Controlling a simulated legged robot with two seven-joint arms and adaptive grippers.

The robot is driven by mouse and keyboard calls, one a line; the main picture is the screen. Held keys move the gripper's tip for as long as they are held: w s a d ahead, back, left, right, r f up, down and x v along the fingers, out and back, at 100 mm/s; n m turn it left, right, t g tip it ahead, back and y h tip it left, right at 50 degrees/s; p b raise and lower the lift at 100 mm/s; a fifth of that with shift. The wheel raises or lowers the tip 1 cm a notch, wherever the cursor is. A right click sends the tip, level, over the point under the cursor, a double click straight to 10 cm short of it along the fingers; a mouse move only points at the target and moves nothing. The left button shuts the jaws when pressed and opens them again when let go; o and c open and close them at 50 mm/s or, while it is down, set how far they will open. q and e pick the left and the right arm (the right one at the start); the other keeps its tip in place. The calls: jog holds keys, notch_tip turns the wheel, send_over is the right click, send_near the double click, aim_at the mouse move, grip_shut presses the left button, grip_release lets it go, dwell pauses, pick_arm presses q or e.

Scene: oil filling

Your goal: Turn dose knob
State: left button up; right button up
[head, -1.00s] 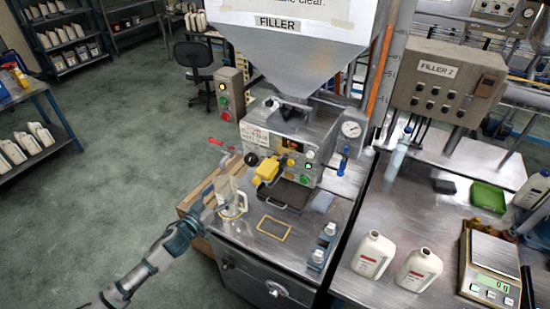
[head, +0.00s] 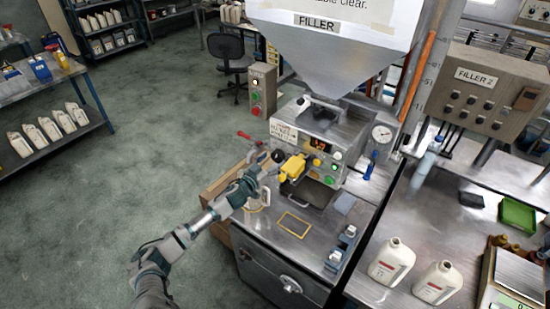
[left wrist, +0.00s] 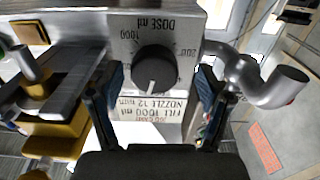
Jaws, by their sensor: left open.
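The dose knob (left wrist: 155,68) is a round black knob with a white pointer line on the filler's front panel (left wrist: 120,25). The label "DOSE ml" and numbers around it show upside down in the left wrist view. The pointer line aims toward the bottom of that picture. My left gripper (left wrist: 160,84) is open, with one finger on each side of the knob and gaps visible between fingers and knob. In the head view my left gripper (head: 264,162) is at the left part of the filler's panel, beside the dark knob (head: 278,156). My right gripper is not in view.
A yellow part (head: 292,168) sticks out of the panel just right of my gripper. A bent metal pipe (left wrist: 262,82) stands close to one finger in the left wrist view. Two white jugs (head: 391,262) stand on the right bench. Open floor lies left.

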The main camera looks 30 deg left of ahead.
pick_arm(q)
jog(key=shift+w+d, duration=0.1)
jog(key=shift+w, duration=0.7)
jog(key=shift+w+d+r, duration=0.1)
jog(key=shift+d, duration=0.25)
jog(key=c, duration=0.4)
jog(key=shift+a, duration=0.1)
jog(key=c, duration=0.7)
jog(key=shift+c, duration=0.2)
